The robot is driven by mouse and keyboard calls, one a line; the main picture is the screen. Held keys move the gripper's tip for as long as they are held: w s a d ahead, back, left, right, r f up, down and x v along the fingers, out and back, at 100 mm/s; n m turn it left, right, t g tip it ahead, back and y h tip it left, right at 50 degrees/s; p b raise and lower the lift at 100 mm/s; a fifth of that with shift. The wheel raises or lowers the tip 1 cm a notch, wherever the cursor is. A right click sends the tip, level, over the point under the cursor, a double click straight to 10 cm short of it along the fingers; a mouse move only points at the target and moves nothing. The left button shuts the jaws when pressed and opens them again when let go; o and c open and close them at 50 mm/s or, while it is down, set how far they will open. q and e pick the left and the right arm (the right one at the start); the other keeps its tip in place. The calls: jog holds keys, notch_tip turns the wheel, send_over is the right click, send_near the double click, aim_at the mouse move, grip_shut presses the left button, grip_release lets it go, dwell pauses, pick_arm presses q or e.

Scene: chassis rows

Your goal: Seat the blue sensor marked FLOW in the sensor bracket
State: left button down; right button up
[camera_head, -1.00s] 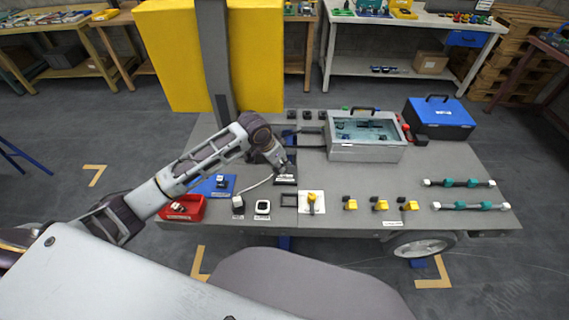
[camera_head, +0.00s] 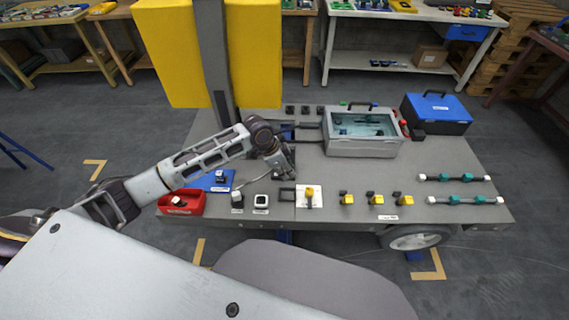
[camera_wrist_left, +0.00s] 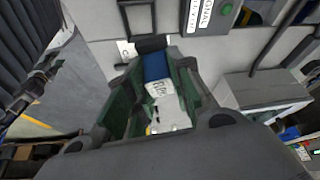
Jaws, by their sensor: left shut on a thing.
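My left gripper (camera_head: 287,172) is shut on a blue block with a white, lettered lower part (camera_wrist_left: 156,68), seen between the green-lined fingers in the left wrist view. The lettering is too unclear to read surely. In the head view the fingers largely hide this block. A dark frame (camera_wrist_left: 137,16) also shows beyond the fingertips in the left wrist view. I cannot tell whether the block touches anything. My right gripper is not seen.
A blue mat (camera_head: 209,187) with a small part and a red tray (camera_head: 183,209) lie to the left. A white card (camera_head: 316,201) with a yellow part and several yellow-black parts stand to the right. A grey glass-topped box (camera_head: 362,150) stands behind.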

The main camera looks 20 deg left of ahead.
pick_arm(q)
jog(key=shift+s+d+f+m+g+p, duration=0.15)
jog(key=shift+s+d+f+m+g, duration=0.2)
jog(key=shift+m, duration=0.3)
jog(key=shift+s+d+f+m+g+p, duration=0.2)
jog(key=shift+s+m, duration=0.25)
jog(key=shift+m, duration=0.2)
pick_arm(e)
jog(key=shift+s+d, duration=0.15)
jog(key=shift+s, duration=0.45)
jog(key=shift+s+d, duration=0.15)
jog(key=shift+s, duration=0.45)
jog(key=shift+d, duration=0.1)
